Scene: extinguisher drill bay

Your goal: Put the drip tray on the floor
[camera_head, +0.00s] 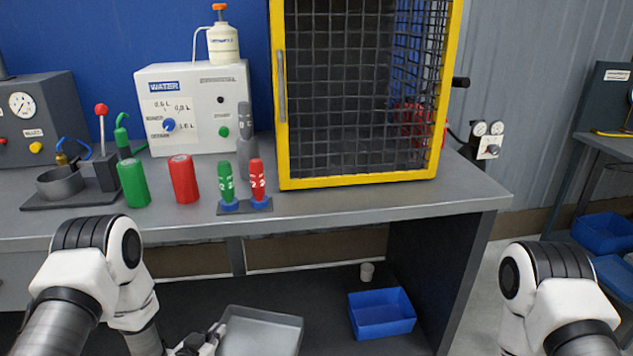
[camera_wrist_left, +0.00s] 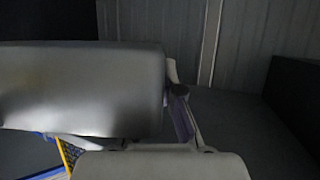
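The drip tray (camera_head: 262,332) is a shallow grey tray, low under the bench at the bottom of the head view, cut off by the picture's edge. My left gripper (camera_head: 208,342) is at its left rim and appears shut on it. In the left wrist view the drip tray (camera_wrist_left: 80,92) is a large grey shape close to the camera, and a gripper finger (camera_wrist_left: 183,115) lies against its edge. I cannot tell whether the tray's underside touches the surface below. My right gripper is out of view; only its arm shows at the right.
The bench top (camera_head: 340,205) above carries a yellow-framed cage (camera_head: 362,180), cylinders and a white water unit (camera_head: 195,110). A dark bench side panel (camera_head: 440,255) bounds the right.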

